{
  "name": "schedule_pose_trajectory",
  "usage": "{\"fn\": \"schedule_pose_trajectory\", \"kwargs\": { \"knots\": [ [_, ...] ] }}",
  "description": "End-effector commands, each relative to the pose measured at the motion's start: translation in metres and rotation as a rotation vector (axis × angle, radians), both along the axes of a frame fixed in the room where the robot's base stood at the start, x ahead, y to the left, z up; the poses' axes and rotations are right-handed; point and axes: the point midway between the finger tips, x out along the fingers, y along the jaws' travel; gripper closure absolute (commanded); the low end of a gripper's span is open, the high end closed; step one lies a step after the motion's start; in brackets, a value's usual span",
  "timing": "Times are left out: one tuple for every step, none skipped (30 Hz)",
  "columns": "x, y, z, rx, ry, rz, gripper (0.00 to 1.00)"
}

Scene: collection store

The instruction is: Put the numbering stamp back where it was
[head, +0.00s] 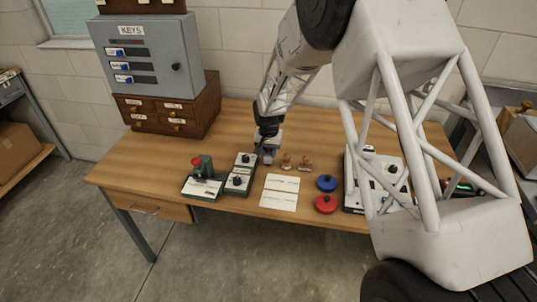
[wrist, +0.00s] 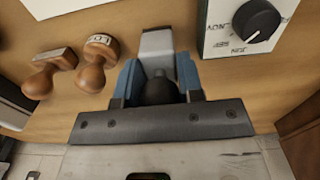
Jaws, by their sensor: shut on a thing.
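Dial boxes (head: 238,182) and a green device with a red knob (head: 201,180) are to the left. Drawers (head: 170,115) stand behind left.

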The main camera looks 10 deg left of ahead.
Motion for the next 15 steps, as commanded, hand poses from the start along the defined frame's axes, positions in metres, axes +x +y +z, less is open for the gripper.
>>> {"fn": "schedule_pose_trajectory", "kwargs": {
  "knots": [
    [0.0, 0.0, -0.0052, 0.0, 0.001, 0.0, 0.82],
    [0.0, 0.0, -0.0075, 0.0, 0.001, 0.0, 0.82],
    [0.0001, 0.0, -0.01, 0.0, 0.001, 0.0, 0.82],
    [0.0002, 0.0001, -0.0112, 0.0, 0.0, 0.0, 0.82],
    [0.0002, 0.0001, -0.0119, 0.0, 0.0, 0.0, 0.82],
    [0.0003, 0.0001, -0.0123, 0.0, 0.0, 0.0, 0.82],
    [0.0003, 0.0001, -0.0123, 0.0, -0.001, 0.0, 0.82],
    [0.0003, 0.0001, -0.0121, 0.0, -0.001, 0.0, 0.82],
    [0.0003, 0.0001, -0.012, 0.0, -0.001, 0.0, 0.82],
    [0.0003, 0.0001, -0.012, 0.0, -0.001, 0.0, 0.82],
    [0.0003, 0.0001, -0.012, 0.0, -0.001, 0.0, 0.82],
    [0.0003, 0.0001, -0.012, 0.0, -0.001, 0.0, 0.82],
    [0.0003, 0.0001, -0.0121, 0.0, -0.001, 0.0, 0.82],
    [0.0002, 0.0001, -0.0124, 0.0, 0.0, 0.0, 0.82],
    [0.0002, 0.0001, -0.0131, 0.0, 0.0, 0.0, 0.82]
  ]
}}
